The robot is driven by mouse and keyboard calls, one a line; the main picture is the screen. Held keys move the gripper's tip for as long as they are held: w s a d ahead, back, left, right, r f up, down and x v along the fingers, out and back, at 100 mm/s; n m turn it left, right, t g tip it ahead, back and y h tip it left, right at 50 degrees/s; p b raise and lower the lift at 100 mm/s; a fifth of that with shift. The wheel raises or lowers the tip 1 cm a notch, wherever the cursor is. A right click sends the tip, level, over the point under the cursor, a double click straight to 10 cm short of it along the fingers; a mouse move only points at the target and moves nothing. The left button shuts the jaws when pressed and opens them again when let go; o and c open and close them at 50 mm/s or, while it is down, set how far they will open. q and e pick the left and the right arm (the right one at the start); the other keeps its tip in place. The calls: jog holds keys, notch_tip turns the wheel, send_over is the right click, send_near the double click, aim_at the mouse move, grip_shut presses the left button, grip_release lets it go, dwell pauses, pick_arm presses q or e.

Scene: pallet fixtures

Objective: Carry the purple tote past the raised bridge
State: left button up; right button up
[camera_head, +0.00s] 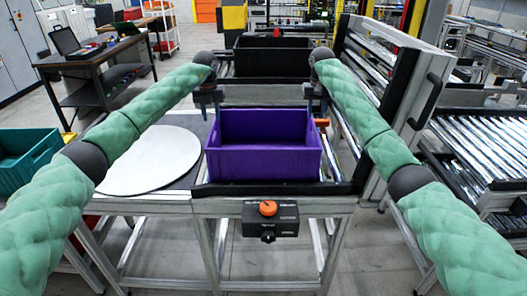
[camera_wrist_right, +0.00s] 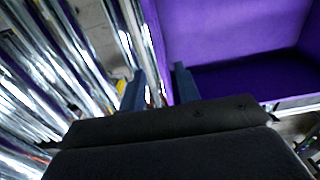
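The purple tote (camera_head: 263,163) stands upright and looks empty on the framed table in the middle of the head view. My left gripper (camera_head: 211,110) is at the tote's left wall, its two fingers apart near the rim. My right gripper (camera_head: 316,108) is at the right wall. In the right wrist view, the fingers of my right gripper (camera_wrist_right: 160,88) are apart, with the wall of the purple tote (camera_wrist_right: 220,35) between them and a gap showing. The contact of the left fingers with the wall is too small to see.
A round white plate (camera_head: 155,160) lies left of the tote. A control box (camera_head: 270,218) with an orange knob hangs on the front frame. Black bins (camera_head: 270,62) stand behind. A roller conveyor (camera_head: 480,150) is at right, and a teal crate (camera_head: 25,158) at left.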

aim_at(213, 126)
pick_arm(q)
jog(key=shift+f, duration=0.1)
pick_arm(e)
jog(key=shift+f, duration=0.1)
